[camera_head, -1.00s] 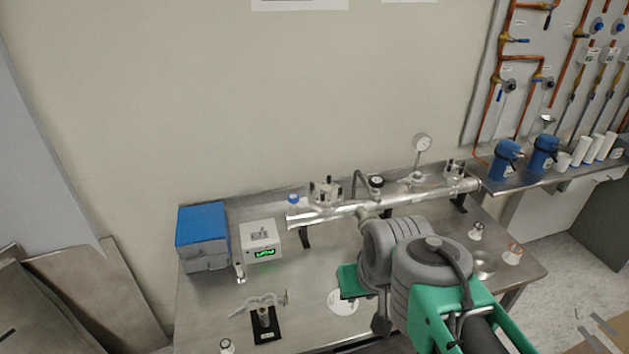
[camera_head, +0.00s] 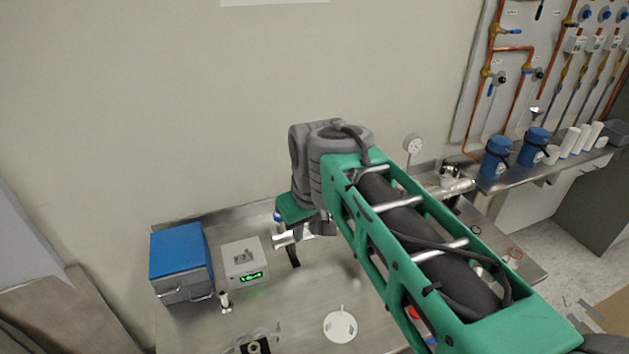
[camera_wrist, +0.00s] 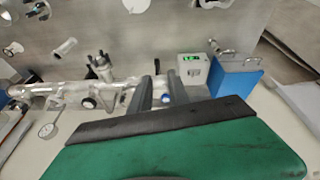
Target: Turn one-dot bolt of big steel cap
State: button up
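The steel manifold pipe (camera_wrist: 60,97) runs across the left half of the wrist view. Its left end (camera_head: 284,239) shows below my gripper in the head view. A steel cap (camera_wrist: 100,68) with upright dark bolts sits on the pipe in the wrist view. The dot marks on the bolts are too small to read. In the head view my arm hides this cap. My gripper (camera_wrist: 153,82) has two grey fingers, seemingly parted with nothing between them. They appear to the right of the cap, over the pipe's end, apart from the bolts. The head view does not show the fingertips clearly.
A blue box (camera_head: 182,257) and a white box with a green display (camera_head: 246,262) stand left of the pipe. A gauge (camera_head: 413,145) rises behind my arm. A round white piece (camera_head: 340,327) lies on the steel table. The wall is close behind the bench.

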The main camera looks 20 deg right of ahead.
jog(key=w+d+r+n+g, duration=0.1)
jog(key=w+d+r+n, duration=0.15)
jog(key=w, duration=0.45)
jog(key=w+d+r+n+g, duration=0.1)
jog(key=w+d, duration=0.2)
jog(key=w, duration=0.5)
jog(key=w+d+f+n, duration=0.1)
jog(key=w+d+f, duration=0.1)
jog(key=w, duration=0.1)
jog(key=w+d+f+n+g+p, duration=0.1)
jog(key=w+d+f, duration=0.1)
jog(key=w, duration=0.1)
jog(key=w+d+f+n, duration=0.1)
jog(key=w+d+f, duration=0.1)
jog(key=w, duration=0.1)
jog(key=shift+w+d+f+n+g+p, duration=0.2)
jog(key=shift+w+d+n+g+p, duration=0.1)
jog(key=shift+w+p, duration=0.1)
jog(key=shift+d+f, duration=0.1)
jog(key=shift+f, duration=0.25)
notch_tip(320, 180, down, 7)
jog(key=shift+f+p, duration=0.2)
jog(key=shift+p, duration=0.2)
grip_shut()
